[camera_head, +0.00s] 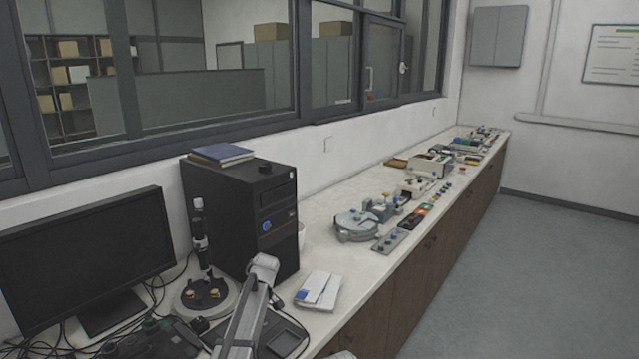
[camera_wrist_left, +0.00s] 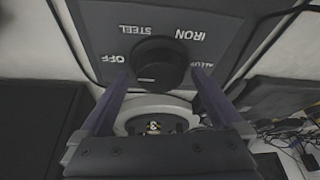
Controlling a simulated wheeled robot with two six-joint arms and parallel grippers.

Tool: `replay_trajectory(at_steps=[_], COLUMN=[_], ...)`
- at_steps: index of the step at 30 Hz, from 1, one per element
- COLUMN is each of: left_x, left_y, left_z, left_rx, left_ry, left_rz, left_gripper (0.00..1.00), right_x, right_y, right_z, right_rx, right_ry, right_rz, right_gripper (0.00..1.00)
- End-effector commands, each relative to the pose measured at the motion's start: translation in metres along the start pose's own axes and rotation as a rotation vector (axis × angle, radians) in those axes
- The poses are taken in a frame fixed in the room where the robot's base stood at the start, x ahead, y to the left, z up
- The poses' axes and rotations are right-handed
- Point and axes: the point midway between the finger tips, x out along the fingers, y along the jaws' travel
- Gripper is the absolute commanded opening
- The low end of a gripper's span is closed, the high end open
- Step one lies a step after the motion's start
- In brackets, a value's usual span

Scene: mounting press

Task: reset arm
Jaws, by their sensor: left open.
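In the left wrist view my left gripper (camera_wrist_left: 160,78) is open, with one finger on each side of a round black knob (camera_wrist_left: 158,62). I cannot tell whether the fingers touch it. The knob sits on a dark panel (camera_wrist_left: 105,18) whose upside-down labels read OFF, STEEL, IRON and a partly hidden fourth word. A pale round base (camera_wrist_left: 128,111) shows behind the gripper. In the head view my pale arm (camera_head: 246,308) reaches up from the bottom edge; its gripper is not clearly visible there. My right gripper is not in view.
A black computer tower (camera_head: 225,205) with a blue book (camera_head: 222,153) on top stands left of centre. A monitor (camera_head: 85,255), cables and a round-based stand (camera_head: 205,297) are beside it. A white booklet (camera_head: 318,291) lies on the counter (camera_head: 315,245). Several devices line the counter beyond.

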Motion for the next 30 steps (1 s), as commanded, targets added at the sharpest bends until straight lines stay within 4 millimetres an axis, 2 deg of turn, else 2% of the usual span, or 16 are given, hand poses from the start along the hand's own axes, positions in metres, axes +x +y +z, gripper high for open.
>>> replay_trajectory(at_steps=[5, 15, 24, 25, 27, 30], left_x=[-0.008, -0.053, -0.082, -0.081, -0.064, -0.053], left_y=[0.000, 0.000, 0.000, 0.000, 0.000, 0.001], left_z=[-0.001, -0.002, -0.001, 0.000, 0.002, 0.002], left_rx=[-0.003, -0.004, -0.003, -0.004, -0.005, -0.005], left_ry=[0.000, 0.000, 0.000, 0.000, 0.000, 0.000], left_rz=[-0.002, -0.002, -0.002, -0.002, -0.002, -0.002], left_gripper=[1.00, 1.00, 1.00, 1.00, 1.00, 1.00], right_x=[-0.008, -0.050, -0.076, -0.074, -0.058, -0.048], right_y=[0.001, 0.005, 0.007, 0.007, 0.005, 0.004], right_z=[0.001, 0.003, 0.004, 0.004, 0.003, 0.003], right_rx=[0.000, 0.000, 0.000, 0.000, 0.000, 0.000], right_ry=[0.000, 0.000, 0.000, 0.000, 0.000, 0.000], right_rz=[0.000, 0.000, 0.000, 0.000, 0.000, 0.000], right_gripper=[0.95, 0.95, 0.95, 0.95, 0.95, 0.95])
